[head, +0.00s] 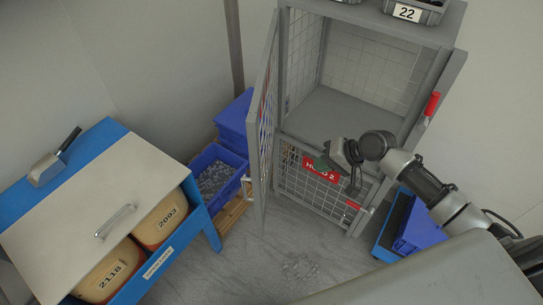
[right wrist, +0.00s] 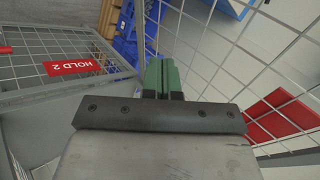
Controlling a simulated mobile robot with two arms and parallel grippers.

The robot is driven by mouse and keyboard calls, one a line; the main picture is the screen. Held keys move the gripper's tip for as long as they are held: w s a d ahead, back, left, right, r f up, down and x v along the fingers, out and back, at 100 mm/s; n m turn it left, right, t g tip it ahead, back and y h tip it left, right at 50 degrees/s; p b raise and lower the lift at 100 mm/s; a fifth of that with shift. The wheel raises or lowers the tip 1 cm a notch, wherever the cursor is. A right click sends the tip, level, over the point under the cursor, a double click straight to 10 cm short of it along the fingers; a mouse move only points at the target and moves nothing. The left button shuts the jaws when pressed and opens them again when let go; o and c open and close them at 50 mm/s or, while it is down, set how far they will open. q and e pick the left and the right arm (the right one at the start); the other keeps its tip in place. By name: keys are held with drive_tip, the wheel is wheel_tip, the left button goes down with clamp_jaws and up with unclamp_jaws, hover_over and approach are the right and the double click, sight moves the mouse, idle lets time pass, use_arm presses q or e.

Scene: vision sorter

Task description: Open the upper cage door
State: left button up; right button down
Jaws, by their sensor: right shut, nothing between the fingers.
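The upper cage door (head: 262,140), a grey mesh panel, stands swung wide open at the left of the cage. The upper compartment (head: 350,112) is open to view and looks empty. My right gripper (head: 322,163) is in front of the cage, near the red HOLD 2 sign (head: 320,170) of the lower door. Its green fingers (right wrist: 161,76) are together in the right wrist view, with nothing between them. Mesh with a red panel (right wrist: 282,115) shows at the right of that view. I see no contact between the gripper and the upper door. My left gripper is not in view.
The lower mesh door (head: 320,190) is closed, with a red handle (head: 353,204). Another red handle (head: 432,104) is on the cage's right side. Blue bins (head: 216,175) stand left of the cage, and a blue-framed cabinet (head: 95,200) is further left.

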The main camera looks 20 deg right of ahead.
drive_tip(key=s+a+r+n+g+y, duration=0.1)
drive_tip(key=s+a+r, duration=0.15)
drive_tip(key=r, duration=0.65)
drive_tip(key=p, duration=0.2)
approach(262, 170)
wheel_tip(262, 170, down, 4)
drive_tip(key=shift+w+a+f+p, duration=0.1)
drive_tip(key=shift+w+a+p, duration=0.2)
drive_tip(key=shift+a, duration=0.4)
drive_tip(key=shift+w+a+f+p, duration=0.15)
drive_tip(key=shift+w+a, duration=0.2)
drive_tip(key=shift+a, duration=0.35)
drive_tip(key=shift+w+a+r+p, duration=0.1)
drive_tip(key=shift+w+a+p, duration=0.2)
drive_tip(key=shift+a, duration=0.4)
drive_tip(key=shift+a, duration=0.1)
